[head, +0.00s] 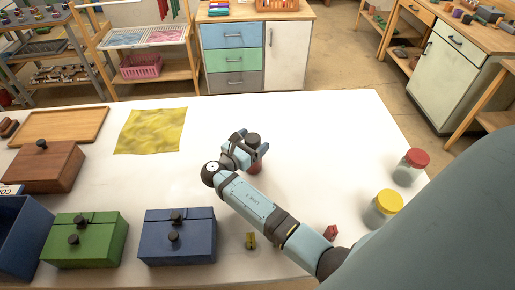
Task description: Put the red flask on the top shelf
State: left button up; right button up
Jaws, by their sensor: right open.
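A red flask (256,168) with a dark cap stands upright on the white table, partly hidden by my right gripper. My right gripper (246,150) is at the flask, its fingers open around or beside it; I cannot tell if they touch it. Its arm reaches in from the lower right. My left gripper is not in view. A wooden shelf unit (152,75) stands behind the table at the back left, with trays on an upper level and a pink basket below. I cannot tell whether it is the task's shelf.
A yellow cloth (150,130) and wooden tray (60,125) lie at left. Brown (45,170), green (85,240) and blue (178,240) boxes stand front left. Red-lidded (410,168) and yellow-lidded (383,208) jars stand at right. The table's back middle is clear.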

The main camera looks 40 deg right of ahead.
jog(key=shift+d, duration=0.2)
jog(key=shift+a+r, duration=0.1)
jog(key=shift+a, duration=0.1)
jog(key=shift+c, duration=0.8)
jog(key=c, duration=0.3)
grip_shut()
